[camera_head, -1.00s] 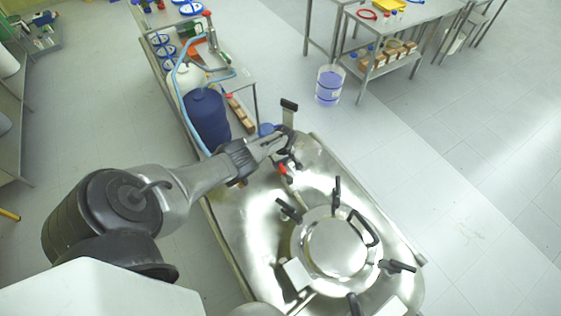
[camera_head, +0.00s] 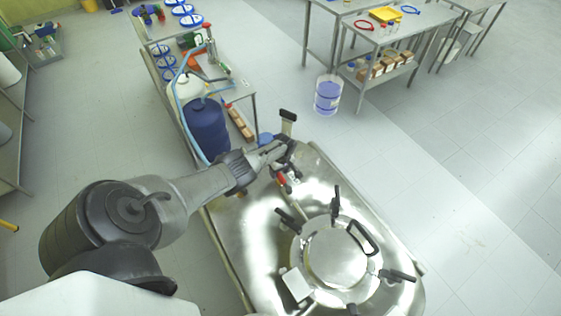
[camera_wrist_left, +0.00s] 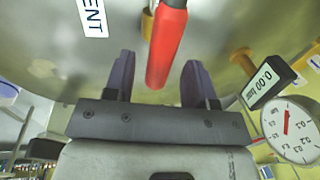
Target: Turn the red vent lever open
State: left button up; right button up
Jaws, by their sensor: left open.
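The red vent lever (camera_wrist_left: 167,45) is a red rounded handle on a brass-coloured fitting against the shiny metal vessel, beside a white label reading "ENT" (camera_wrist_left: 93,17). In the head view the lever (camera_head: 282,180) shows just below my left gripper (camera_head: 287,158). In the left wrist view my left gripper (camera_wrist_left: 158,65) is open. Its two dark fingers stand either side of the lever's free end, with a gap on each side; how deep the lever sits between them is hard to tell. My right gripper is not in view.
A digital readout (camera_wrist_left: 268,82) and a round dial gauge (camera_wrist_left: 292,130) stand right of the gripper in the wrist view. The vessel lid (camera_head: 338,255) has several black clamps. A blue drum (camera_head: 206,130) stands beyond the arm. Open floor lies to the right.

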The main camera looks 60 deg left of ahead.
pick_arm(q)
notch_tip(320, 180, up, 13)
jog(key=w+p, duration=0.2)
jog(key=p, duration=0.3)
jog(key=shift+a, duration=0.15)
dwell(0.4)
